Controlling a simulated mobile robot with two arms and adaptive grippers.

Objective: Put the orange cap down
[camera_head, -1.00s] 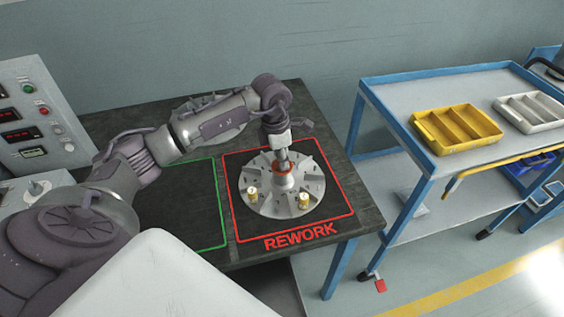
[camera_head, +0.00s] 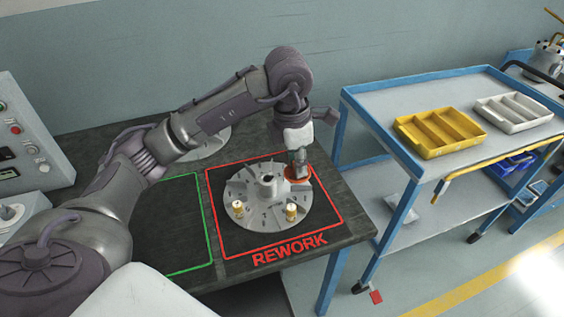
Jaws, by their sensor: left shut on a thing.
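My left gripper (camera_head: 299,165) is shut on the orange cap (camera_head: 300,177), a small orange-red disc. The gripper partly hides the cap. In the head view the cap is at the upper right edge of a grey metal blower disc (camera_head: 245,210), and I cannot tell how high it is above the bench. The disc lies in the red REWORK frame (camera_head: 288,250). Its central hub (camera_head: 268,184) is uncovered. My right gripper is not in view.
A green-framed area (camera_head: 180,215) on the dark bench is empty. Another grey disc (camera_head: 205,143) lies behind my left arm. A blue cart to the right holds a yellow tray (camera_head: 440,131) and a white tray (camera_head: 513,108). A control panel stands at the left.

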